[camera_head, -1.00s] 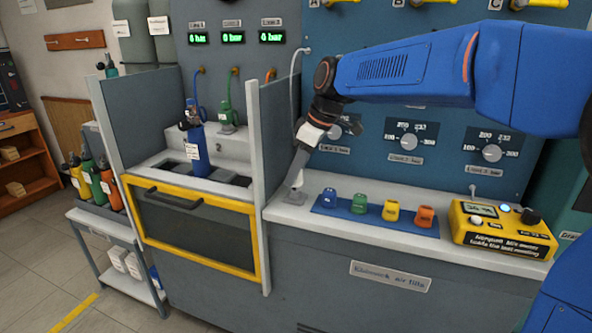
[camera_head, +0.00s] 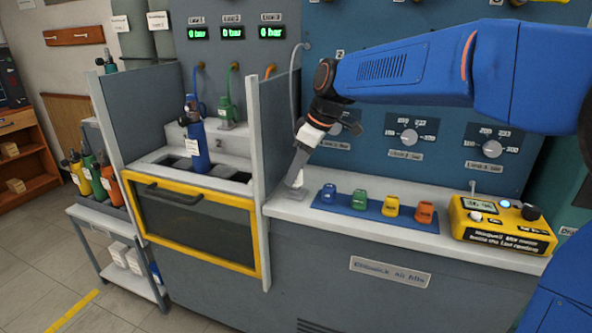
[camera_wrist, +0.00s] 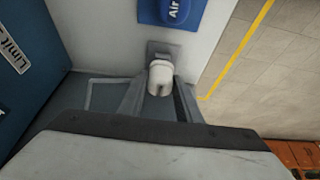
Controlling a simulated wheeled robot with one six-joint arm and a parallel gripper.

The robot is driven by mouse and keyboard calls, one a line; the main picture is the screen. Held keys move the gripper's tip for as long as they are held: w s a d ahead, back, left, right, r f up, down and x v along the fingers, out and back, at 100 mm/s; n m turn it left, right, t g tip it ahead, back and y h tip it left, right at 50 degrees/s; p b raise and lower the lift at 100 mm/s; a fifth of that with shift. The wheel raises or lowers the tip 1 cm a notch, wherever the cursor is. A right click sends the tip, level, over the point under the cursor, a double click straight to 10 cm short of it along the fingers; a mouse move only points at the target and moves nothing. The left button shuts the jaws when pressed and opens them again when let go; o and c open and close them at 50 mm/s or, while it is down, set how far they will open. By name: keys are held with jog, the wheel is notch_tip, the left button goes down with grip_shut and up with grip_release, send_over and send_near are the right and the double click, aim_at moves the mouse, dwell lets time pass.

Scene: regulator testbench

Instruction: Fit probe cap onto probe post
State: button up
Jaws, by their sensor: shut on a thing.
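My gripper (camera_head: 296,182) reaches down to the left end of the white counter, beside the grey divider. In the wrist view its two fingers (camera_wrist: 160,92) are closed around a small white rounded piece (camera_wrist: 160,77), which looks like the probe cap. A grey bracket or base (camera_wrist: 166,49) shows right at the piece's far side, close to the counter. I cannot make out the probe post as a separate part; it may be that base or hidden under the cap. I cannot tell whether the cap is seated or only held against it.
A blue strip (camera_head: 376,215) with blue, green, yellow and orange pieces lies right of my gripper. A yellow analyser box (camera_head: 501,223) stands at the counter's right end. The grey divider (camera_head: 275,140) stands close on the left. A blue cylinder (camera_head: 197,146) stands in the bay beyond.

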jog(key=shift+f, duration=0.45)
jog(key=o, duration=1.3)
jog(key=shift+c, duration=0.2)
jog(key=v, duration=1.7)
jog(key=shift+d+r, duration=0.1)
jog(key=shift+r, duration=0.05)
jog(key=s+d+f+m+t+h, duration=0.1)
jog(key=s+d+f+m+h, duration=0.1)
jog(key=s+d+f+m, duration=0.5)
jog(key=s+d+f+m+t+h, duration=0.2)
jog(key=s+d+f+m, duration=0.5)
jog(key=s+d+f, duration=0.9)
jog(key=s+f, duration=0.3)
jog(key=s, duration=0.2)
jog(key=shift+d+f, duration=0.15)
